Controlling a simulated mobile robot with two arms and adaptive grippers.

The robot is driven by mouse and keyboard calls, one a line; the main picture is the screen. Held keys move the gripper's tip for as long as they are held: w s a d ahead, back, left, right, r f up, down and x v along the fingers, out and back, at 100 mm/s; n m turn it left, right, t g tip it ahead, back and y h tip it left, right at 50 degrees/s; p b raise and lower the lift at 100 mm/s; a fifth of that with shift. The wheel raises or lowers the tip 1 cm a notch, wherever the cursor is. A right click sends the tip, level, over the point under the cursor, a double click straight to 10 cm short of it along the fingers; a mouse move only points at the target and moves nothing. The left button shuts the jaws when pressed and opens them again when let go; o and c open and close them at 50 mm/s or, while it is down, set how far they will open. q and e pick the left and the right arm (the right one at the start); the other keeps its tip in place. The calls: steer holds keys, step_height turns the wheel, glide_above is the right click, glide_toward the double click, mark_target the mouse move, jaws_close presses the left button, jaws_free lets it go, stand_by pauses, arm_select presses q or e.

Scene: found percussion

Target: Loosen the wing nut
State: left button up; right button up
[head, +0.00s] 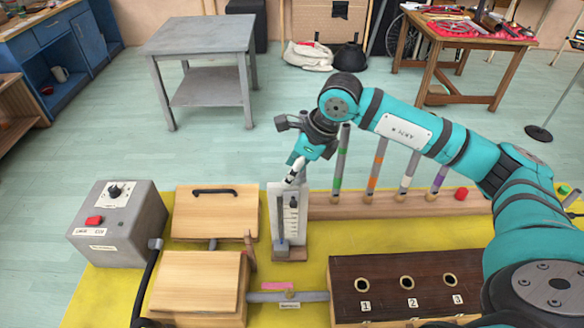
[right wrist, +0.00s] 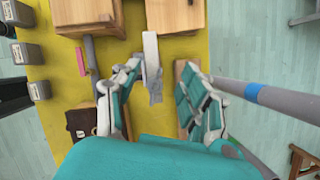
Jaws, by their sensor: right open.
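My right gripper (head: 295,172) is over the upright grey gauge stand (head: 274,215), behind and above the bar. In the right wrist view my right gripper (right wrist: 160,76) is open, with the stand's pale upright (right wrist: 151,55) showing between its fingers, and the bar (right wrist: 91,55) lies left of them. I cannot tell whether the fingers touch the stand. My left gripper is not in view.
Two wooden boxes (head: 215,215) and a grey control box (head: 120,225) stand left on the yellow mat (head: 105,290). The dark block (head: 390,279) with numbered holes is at front right. Several banded rods (head: 375,165) rise from a wooden rail (head: 400,207) behind it.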

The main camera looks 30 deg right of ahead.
steer(key=shift+w+a+f, duration=0.15)
steer(key=shift+f, duration=0.4)
jaws_close()
steer(key=shift+f, duration=0.1)
steer(key=shift+f+n+g+b, duration=0.1)
steer(key=shift+n+g+b, duration=0.25)
steer(key=shift+n, duration=0.35)
steer(key=shift+c, duration=0.9)
jaws_free()
steer(key=shift+a+r, duration=0.1)
steer(key=shift+r, duration=0.15)
